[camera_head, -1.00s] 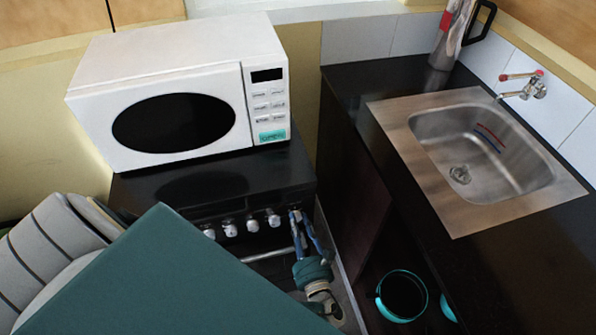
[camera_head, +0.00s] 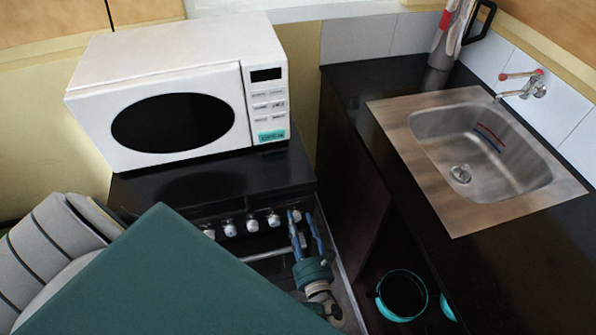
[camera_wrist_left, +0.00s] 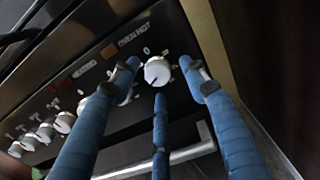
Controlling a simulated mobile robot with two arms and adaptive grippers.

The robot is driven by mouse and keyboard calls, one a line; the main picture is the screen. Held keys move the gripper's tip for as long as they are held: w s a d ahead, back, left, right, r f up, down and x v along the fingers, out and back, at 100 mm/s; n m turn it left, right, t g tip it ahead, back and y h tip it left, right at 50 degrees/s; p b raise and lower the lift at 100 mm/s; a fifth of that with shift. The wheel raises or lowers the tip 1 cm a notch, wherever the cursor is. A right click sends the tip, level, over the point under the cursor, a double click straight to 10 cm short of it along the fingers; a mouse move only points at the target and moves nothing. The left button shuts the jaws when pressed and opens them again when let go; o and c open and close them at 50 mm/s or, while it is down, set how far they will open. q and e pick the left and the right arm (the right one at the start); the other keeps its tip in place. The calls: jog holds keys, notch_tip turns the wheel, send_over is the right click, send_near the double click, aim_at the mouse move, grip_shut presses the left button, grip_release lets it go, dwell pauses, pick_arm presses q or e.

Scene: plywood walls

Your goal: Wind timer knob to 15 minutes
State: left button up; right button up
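The rightmost white knob (camera_head: 297,215) is on the front panel of the black stove below the microwave. In the left wrist view this round knob (camera_wrist_left: 158,71) has a dark pointer mark pointing to the lower left and a "0" printed above it. My left gripper (camera_head: 303,214) has its blue fingers open around the knob, with visible gaps on both sides. In the wrist view, the left gripper (camera_wrist_left: 160,66) has one finger left of the knob, one right and one below. A minutes scale is not readable. My right gripper is not in view.
Several other white knobs (camera_head: 230,229) line the stove panel to the left. An oven handle (camera_wrist_left: 180,155) runs below them. A white microwave (camera_head: 250,45) stands on the stove. A counter with a steel sink (camera_head: 425,150) is on the right, with a teal-rimmed pot (camera_head: 378,306) under it.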

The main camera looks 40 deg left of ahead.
pick_arm(q)
jog(key=v, duration=1.2)
jog(key=shift+w, duration=0.1)
